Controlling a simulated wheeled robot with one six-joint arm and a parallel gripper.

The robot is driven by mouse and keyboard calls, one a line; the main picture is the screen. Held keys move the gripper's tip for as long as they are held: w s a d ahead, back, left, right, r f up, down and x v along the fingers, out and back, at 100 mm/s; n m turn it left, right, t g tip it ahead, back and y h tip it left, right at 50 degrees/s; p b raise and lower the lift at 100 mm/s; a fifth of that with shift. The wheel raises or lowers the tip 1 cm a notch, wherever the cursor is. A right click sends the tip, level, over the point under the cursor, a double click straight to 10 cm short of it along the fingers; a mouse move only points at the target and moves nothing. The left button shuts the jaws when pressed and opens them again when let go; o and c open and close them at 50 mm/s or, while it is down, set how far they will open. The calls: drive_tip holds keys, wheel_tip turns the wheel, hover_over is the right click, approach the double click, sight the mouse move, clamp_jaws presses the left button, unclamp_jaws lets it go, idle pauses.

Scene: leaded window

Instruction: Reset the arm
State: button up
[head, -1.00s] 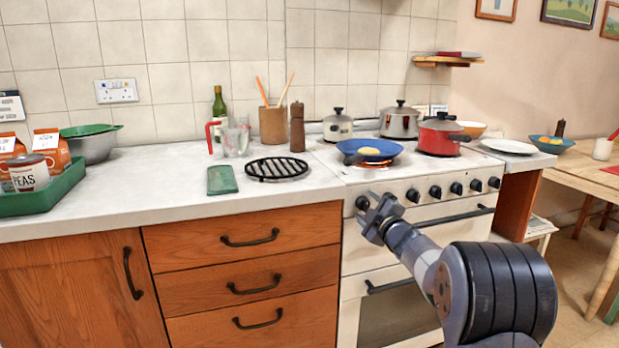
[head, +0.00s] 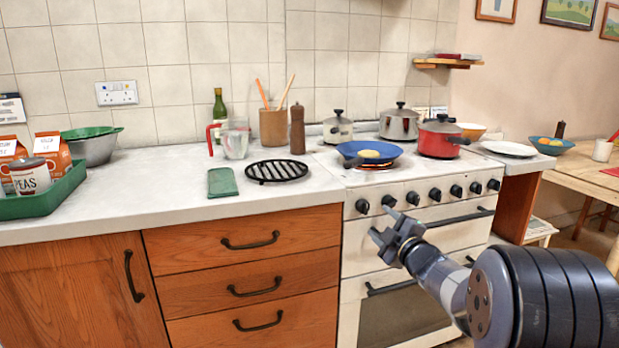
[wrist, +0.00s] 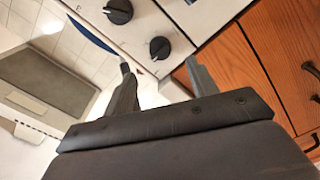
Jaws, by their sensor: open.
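My gripper (head: 382,222) is open and empty in the head view, in front of the upper oven front of the white stove (head: 417,212), below the knobs. In the wrist view my gripper (wrist: 158,68) shows two fingers spread apart with nothing between them. Past the fingertips are two black knobs (wrist: 160,47) and the stove's white front. My arm reaches in from the lower right of the head view.
A blue pan (head: 350,150) with yellow food sits on the hob beside a red pot (head: 440,138) and steel pots. A black trivet (head: 277,170) and a green cloth (head: 222,182) lie on the counter. Wooden drawers (head: 240,265) stand left of the stove. Free room lies before them.

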drive_tip(key=b+x, duration=0.1)
drive_tip(key=x, duration=0.7)
drive_tip(key=shift+f, duration=0.15)
drive_tip(key=shift+r+m+p, duration=0.25)
drive_tip(key=shift+m+p, duration=0.25)
drive_tip(key=shift+p, duration=0.1)
drive_tip(key=shift+m+p, duration=0.35)
drive_tip(key=shift+m, duration=0.25)
drive_tip(key=m+p, duration=0.2)
drive_tip(key=m, duration=0.1)
drive_tip(key=m+p, duration=0.4)
drive_tip(key=m, duration=0.3)
approach(367, 209)
drive_tip(key=shift+w+a+f, duration=0.1)
drive_tip(key=shift+w+f, duration=0.05)
drive_tip(key=shift+w, duration=0.05)
